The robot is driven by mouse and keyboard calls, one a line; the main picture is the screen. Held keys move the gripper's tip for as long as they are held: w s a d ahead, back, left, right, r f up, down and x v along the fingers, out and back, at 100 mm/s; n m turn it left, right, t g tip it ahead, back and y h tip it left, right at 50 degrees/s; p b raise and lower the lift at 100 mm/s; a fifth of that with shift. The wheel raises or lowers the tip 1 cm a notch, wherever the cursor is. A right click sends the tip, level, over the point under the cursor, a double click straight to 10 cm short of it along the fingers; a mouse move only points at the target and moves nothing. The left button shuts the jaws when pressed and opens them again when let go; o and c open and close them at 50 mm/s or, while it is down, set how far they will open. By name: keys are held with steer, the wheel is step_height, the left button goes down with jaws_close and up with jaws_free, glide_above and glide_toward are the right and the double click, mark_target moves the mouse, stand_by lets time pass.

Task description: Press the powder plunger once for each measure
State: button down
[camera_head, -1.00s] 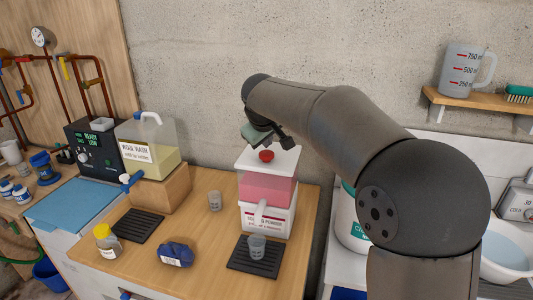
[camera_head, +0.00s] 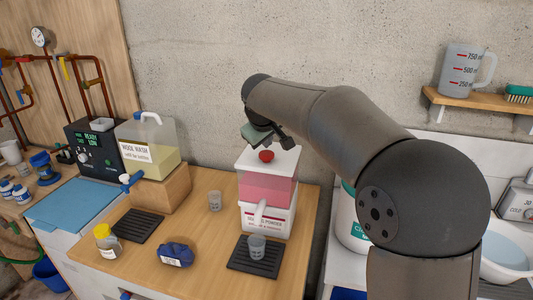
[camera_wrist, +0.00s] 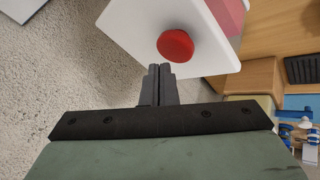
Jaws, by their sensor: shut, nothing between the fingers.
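The powder dispenser (camera_head: 266,193) is a white box with a pink see-through tank and a spout at its front. Its red plunger (camera_head: 266,156) stands on the white lid, and it also shows in the wrist view (camera_wrist: 175,45). My gripper (camera_wrist: 160,70) is shut and empty, its fingertips close beside the red plunger in the wrist view. I cannot tell whether they touch it. In the head view my gripper (camera_head: 285,141) is above the lid, partly hidden by my wrist. A small clear cup (camera_head: 257,246) stands on a black drip mat (camera_head: 254,268) under the spout.
A wool wash jug (camera_head: 160,150) stands on a wooden block to the left. A second cup (camera_head: 215,201), a dark blue object (camera_head: 175,254), a yellow-capped jar (camera_head: 106,240) and another black mat (camera_head: 138,226) are on the bench. A concrete wall is close behind.

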mark_target(267, 154)
steer(key=shift+f+b, duration=0.35)
steer(key=shift+f, duration=0.05)
steer(key=shift+f+b, duration=0.75)
steer(key=shift+f, duration=0.3)
stand_by(1.0)
steer(key=shift+r+p, duration=1.1)
steer(key=shift+r, duration=0.3)
step_height(267, 154, up, 5)
steer(key=p, duration=0.4)
steer(key=shift+r, duration=0.1)
steer(key=shift+d, duration=0.1)
stand_by(2.1)
